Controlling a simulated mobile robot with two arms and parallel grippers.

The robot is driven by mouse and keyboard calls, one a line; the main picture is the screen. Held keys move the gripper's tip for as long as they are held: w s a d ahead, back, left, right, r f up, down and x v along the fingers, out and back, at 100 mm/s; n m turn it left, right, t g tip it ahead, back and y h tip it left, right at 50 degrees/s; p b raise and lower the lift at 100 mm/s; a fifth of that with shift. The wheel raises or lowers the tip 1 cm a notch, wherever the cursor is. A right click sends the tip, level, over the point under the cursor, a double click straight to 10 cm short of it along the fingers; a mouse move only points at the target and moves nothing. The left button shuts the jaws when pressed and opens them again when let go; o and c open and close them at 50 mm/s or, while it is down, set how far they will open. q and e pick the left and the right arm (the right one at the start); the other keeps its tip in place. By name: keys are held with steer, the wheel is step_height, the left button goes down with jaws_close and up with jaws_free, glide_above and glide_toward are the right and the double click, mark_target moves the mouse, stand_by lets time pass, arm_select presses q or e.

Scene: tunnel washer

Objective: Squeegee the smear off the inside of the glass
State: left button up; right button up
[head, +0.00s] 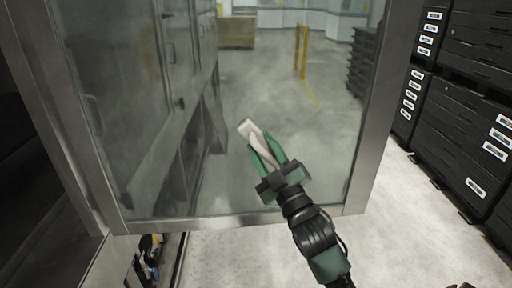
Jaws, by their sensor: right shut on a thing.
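The glass pane (310,124) sits in a metal frame in front of me, and a hazy, whitish smear clouds much of it. My right gripper (261,146) is in front of the lower middle of the glass. It is shut on a pale, light-coloured tool (250,131), which looks like the squeegee. The tool's end points up and left at the glass. I cannot tell whether it touches the pane. My left gripper is not in view.
The metal frame (364,120) borders the glass at the right and along the bottom. Stacked black crates (470,100) with white labels stand at the right. The pale floor (400,225) between them and the frame is clear. A yellow post (302,52) shows through the glass.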

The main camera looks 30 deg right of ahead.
steer(key=shift+w+a+r+p, duration=0.1)
steer(key=shift+w+a+p, duration=0.35)
steer(key=shift+a, duration=0.4)
stand_by(0.3)
steer(key=shift+s, duration=0.1)
steer(key=shift+s+a, duration=0.4)
steer(key=shift+s, duration=0.45)
steer(key=shift+s+a, duration=0.45)
steer(key=shift+s, duration=0.35)
steer(key=shift+s+a, duration=0.4)
steer(key=shift+s, duration=0.45)
steer(key=s, duration=0.1)
steer(key=s+a, duration=0.1)
steer(key=shift+s+a, duration=0.2)
steer(key=shift+s, duration=0.2)
